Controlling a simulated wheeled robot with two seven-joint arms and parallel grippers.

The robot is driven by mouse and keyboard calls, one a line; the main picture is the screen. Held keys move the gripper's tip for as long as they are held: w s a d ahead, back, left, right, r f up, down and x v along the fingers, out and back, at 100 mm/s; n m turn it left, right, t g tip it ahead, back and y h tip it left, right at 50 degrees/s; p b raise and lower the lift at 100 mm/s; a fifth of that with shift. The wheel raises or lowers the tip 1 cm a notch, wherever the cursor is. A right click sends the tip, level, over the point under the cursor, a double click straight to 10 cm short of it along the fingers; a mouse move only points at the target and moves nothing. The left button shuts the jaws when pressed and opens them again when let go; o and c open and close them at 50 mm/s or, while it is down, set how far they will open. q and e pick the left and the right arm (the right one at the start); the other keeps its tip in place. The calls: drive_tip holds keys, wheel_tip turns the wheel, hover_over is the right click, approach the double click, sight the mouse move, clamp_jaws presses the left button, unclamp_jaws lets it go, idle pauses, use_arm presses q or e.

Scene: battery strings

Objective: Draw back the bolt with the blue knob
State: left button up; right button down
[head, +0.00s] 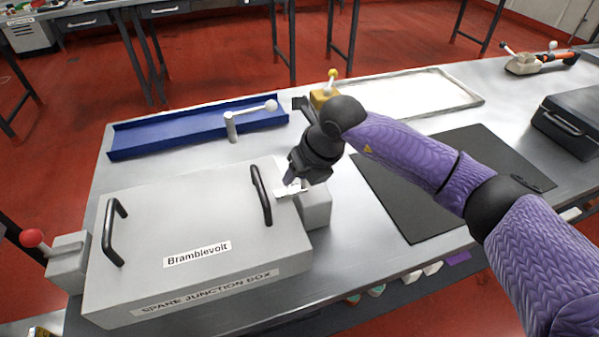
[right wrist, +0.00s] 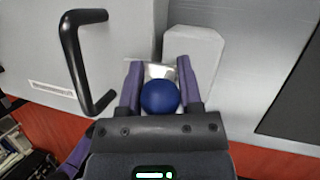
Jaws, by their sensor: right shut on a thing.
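The blue knob (right wrist: 160,97) sits between the two fingers of my right gripper (right wrist: 160,82), which is shut on it. A pale metal piece (right wrist: 155,70) shows just beyond the knob. In the head view my right gripper (head: 292,184) reaches down at the right side of the grey junction box (head: 190,215), and its hand hides the knob. A grey block (head: 316,208) stands against that side of the box, right by the gripper; it also shows in the right wrist view (right wrist: 192,55). My left gripper is not in view.
The box lid has two black handles (head: 262,195). A red knob (head: 32,238) stands on a grey block left of the box. Behind are a blue tray (head: 170,135), a white-knobbed lever (head: 250,112) and a yellow-knobbed block (head: 324,96). A black mat (head: 400,200) lies right.

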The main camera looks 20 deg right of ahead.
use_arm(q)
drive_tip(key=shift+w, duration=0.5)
use_arm(e)
drive_tip(key=d, duration=0.4)
drive_tip(key=shift+w+d, duration=0.1)
drive_tip(key=shift+c, duration=1.3)
unclamp_jaws()
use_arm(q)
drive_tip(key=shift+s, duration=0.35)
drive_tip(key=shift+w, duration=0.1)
